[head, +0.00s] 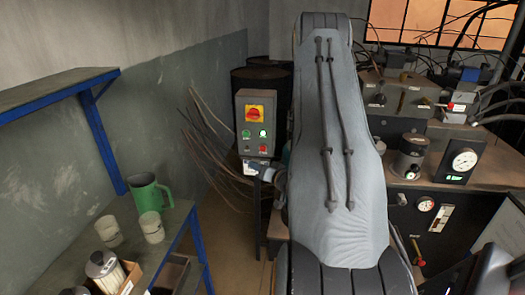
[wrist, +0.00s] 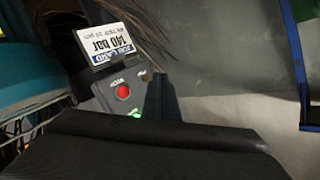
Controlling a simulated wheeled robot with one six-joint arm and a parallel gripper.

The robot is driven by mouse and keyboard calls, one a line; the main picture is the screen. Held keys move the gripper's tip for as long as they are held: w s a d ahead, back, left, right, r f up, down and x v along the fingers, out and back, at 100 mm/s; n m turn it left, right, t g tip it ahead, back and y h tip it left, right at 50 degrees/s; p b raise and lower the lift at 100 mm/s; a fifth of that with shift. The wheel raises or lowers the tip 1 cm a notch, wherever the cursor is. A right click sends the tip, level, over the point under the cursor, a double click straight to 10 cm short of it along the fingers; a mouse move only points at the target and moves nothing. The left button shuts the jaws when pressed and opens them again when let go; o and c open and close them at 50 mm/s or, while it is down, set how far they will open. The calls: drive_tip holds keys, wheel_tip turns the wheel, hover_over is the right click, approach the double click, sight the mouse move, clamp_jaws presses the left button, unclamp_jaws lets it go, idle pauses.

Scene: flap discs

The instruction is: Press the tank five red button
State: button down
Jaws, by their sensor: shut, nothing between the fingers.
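A grey control box (head: 256,125) stands left of my grey-sleeved arm in the head view. It carries a red knob on a yellow plate (head: 255,114), green buttons and a small red button (head: 263,149) at lower right. In the wrist view, the box appears upside down, with the round red button (wrist: 123,91) clear to see and a green light (wrist: 135,113) below it. Contact cannot be told. I cannot read a tank number.
A white "140 bar" card (wrist: 116,44) is beside the red button. Loose wires (head: 205,130) hang left of the box. A bench with gauges (head: 464,160) stands at right. A green mug (head: 147,193) is on the left shelf.

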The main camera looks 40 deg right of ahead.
sight(263, 149)
drive_tip(key=shift+s+d+m+t, duration=0.3)
drive_tip(key=shift+s+d+t, duration=0.2)
drive_tip(key=shift+s+d, duration=0.1)
drive_tip(key=shift+w, duration=0.1)
drive_tip(key=shift+w+d+b, duration=0.75)
drive_tip(key=shift+w+d, duration=0.65)
drive_tip(key=shift+d, duration=0.3)
drive_tip(key=shift+w+d+b, duration=0.7)
drive_tip(key=shift+w+d, duration=0.7)
drive_tip(key=shift+d, duration=0.25)
drive_tip(key=shift+w+d, duration=0.3)
drive_tip(key=shift+w+d, duration=0.3)
drive_tip(key=shift+d, duration=0.1)
idle(0.6)
drive_tip(key=shift+s+a, duration=0.1)
drive_tip(key=shift+s+a+p, duration=0.3)
drive_tip(key=shift+s+a, duration=0.2)
drive_tip(key=shift+a, duration=0.1)
